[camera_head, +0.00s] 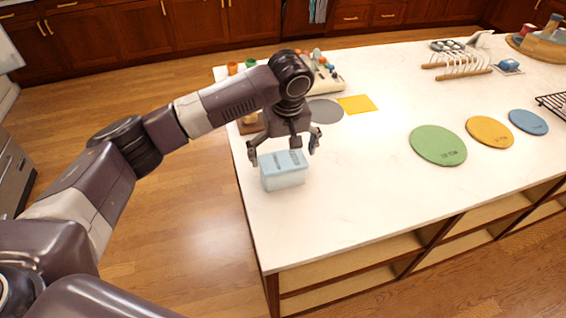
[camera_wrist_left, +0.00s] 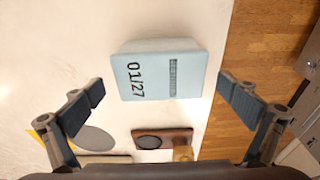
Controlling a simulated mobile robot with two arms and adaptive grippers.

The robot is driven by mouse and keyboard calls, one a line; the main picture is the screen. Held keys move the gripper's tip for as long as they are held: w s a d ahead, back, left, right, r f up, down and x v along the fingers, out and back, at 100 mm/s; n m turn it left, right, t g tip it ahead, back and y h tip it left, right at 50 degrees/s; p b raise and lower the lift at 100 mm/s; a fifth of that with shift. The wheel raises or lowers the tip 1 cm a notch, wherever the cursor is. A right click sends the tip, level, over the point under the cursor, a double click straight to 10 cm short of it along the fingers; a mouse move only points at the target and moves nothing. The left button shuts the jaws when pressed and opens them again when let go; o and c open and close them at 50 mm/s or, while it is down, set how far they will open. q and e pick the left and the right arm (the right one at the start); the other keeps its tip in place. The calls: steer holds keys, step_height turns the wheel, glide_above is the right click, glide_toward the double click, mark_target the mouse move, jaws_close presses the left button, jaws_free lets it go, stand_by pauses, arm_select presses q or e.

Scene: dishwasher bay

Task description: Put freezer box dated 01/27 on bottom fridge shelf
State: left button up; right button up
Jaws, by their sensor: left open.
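The light blue freezer box (camera_head: 284,172) stands on the white island counter near its left edge in the head view. In the left wrist view the box (camera_wrist_left: 163,76) shows its lid with "01/27" and a dark barcode-like strip. My left gripper (camera_head: 283,150) is open above the box, with its fingers apart on either side. In the left wrist view the open fingertips (camera_wrist_left: 165,95) sit left and right of the box, with gaps to both sides. The fridge shelf cannot be made out. My right gripper is not in view.
The island counter (camera_head: 360,190) is mostly clear to the right of the box. A grey round mat (camera_head: 325,111) and a yellow square (camera_head: 357,104) lie behind it. A green disc (camera_head: 438,145), an orange disc (camera_head: 490,131) and a dish rack (camera_head: 458,66) are further right.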

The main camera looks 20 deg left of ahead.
arm_select(q)
step_height(320, 180, up, 9)
steer(key=s+b, duration=0.1)
steer(key=shift+d, duration=0.4)
steer(key=shift+s, duration=0.1)
